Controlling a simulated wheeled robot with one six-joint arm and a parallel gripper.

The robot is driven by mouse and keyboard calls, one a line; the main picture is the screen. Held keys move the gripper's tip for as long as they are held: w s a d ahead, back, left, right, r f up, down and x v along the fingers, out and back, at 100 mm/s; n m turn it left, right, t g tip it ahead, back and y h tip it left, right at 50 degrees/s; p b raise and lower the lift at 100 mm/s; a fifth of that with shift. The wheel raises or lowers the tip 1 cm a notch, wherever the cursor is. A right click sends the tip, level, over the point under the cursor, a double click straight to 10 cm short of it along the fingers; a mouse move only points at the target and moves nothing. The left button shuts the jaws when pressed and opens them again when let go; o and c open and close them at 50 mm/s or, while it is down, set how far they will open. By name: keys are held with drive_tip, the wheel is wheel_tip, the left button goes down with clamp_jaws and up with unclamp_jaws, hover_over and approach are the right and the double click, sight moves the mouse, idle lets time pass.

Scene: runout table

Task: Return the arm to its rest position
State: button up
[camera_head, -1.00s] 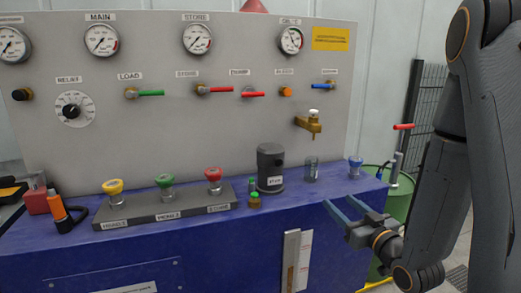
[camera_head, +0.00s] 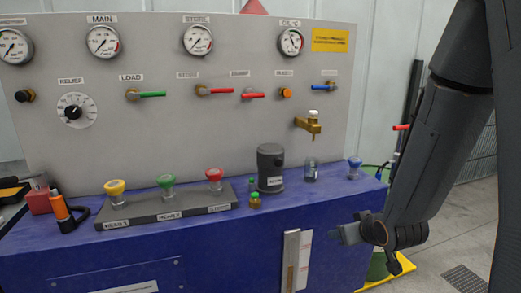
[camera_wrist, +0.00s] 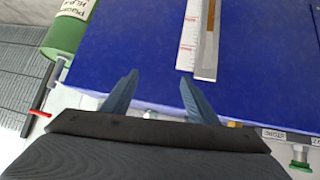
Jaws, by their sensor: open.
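My gripper (camera_head: 338,235) is in front of the right part of the blue runout table (camera_head: 230,262) in the head view, with my arm hanging down at the right. In the wrist view its two blue-grey fingers (camera_wrist: 160,98) stand apart with nothing between them. The gripper is open and empty. The table's blue front (camera_wrist: 130,50) fills much of the wrist view, with a metal-and-white scale strip (camera_wrist: 208,40) on it. In the head view, the fingers are seen nearly edge-on and overlap.
A grey panel with gauges and valves (camera_head: 180,120) rises behind the table. Colored knobs on a grey block (camera_head: 165,210), a dark canister (camera_head: 270,168) and small bottles stand on top. A green drum (camera_wrist: 66,28) stands beside the table's right end.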

drive_tip(key=s+a+r+m+g, duration=0.1)
drive_tip(key=s+g, duration=0.4)
drive_tip(key=s, duration=0.5)
drive_tip(key=s+a+r+m+g, duration=0.1)
drive_tip(key=s+a+g, duration=0.3)
drive_tip(key=s, duration=0.7)
drive_tip(key=shift+a+r+g+h, duration=0.15)
drive_tip(key=shift+r+g+h, duration=0.15)
drive_tip(key=shift+r+g, duration=0.1)
